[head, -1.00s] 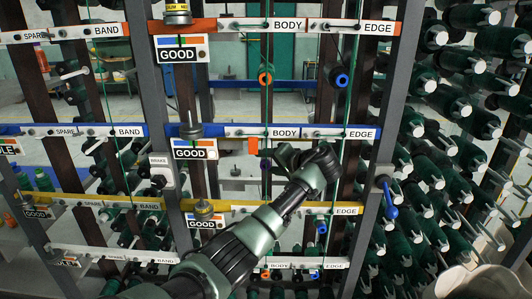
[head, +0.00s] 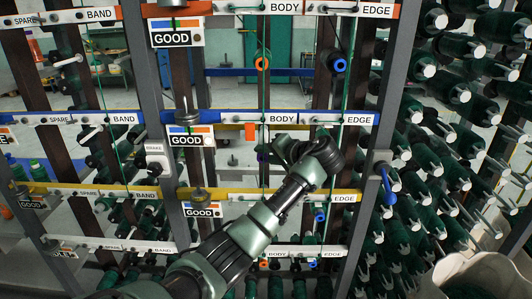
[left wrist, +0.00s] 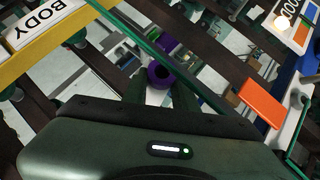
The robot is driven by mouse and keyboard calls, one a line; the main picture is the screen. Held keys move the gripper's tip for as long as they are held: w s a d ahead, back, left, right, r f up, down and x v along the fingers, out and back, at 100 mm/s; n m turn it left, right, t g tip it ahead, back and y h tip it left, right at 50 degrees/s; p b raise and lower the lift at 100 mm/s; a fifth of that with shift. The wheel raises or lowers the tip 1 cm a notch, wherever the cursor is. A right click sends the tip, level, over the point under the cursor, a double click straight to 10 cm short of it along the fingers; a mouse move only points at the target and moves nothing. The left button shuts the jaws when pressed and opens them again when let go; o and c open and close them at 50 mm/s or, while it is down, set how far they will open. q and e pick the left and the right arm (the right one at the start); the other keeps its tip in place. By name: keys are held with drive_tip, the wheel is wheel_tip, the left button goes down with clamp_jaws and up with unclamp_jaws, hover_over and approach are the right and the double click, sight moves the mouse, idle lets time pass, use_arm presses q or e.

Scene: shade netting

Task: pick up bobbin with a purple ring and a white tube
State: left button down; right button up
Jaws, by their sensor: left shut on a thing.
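In the left wrist view a purple ring (left wrist: 160,75) shows end-on with a dark centre, at the tips of my left gripper (left wrist: 158,92). The fingers are close about it and the jaws are shut on this bobbin. A second purple piece (left wrist: 166,46) shows just beyond it. A pale patch lies between the fingers; I cannot tell if it is the white tube. In the head view my left gripper (head: 276,148) reaches in below the blue rail's BODY label, with a small purple piece (head: 263,157) at its tips. My right gripper is not in view.
A blue rail (head: 210,131) runs above the gripper and a yellow rail (head: 232,196) below. An orange piece (head: 251,131) hangs beside it. A grey post (head: 383,110) with a blue handle (head: 389,190) stands right. Dark green bobbins (head: 450,100) fill the right rack.

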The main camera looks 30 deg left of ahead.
use_arm(q)
drive_tip(key=s+d+p, duration=0.3)
drive_tip(key=s+d, duration=0.3)
drive_tip(key=s, duration=0.4)
drive_tip(key=s+d+p, duration=0.3)
drive_tip(key=s+d, duration=0.3)
drive_tip(key=s, duration=0.4)
drive_tip(key=s+d+p, duration=0.3)
drive_tip(key=s+d, duration=0.4)
drive_tip(key=s, duration=0.4)
idle(1.3)
drive_tip(key=shift+s+d, duration=0.1)
drive_tip(key=shift+d, duration=0.05)
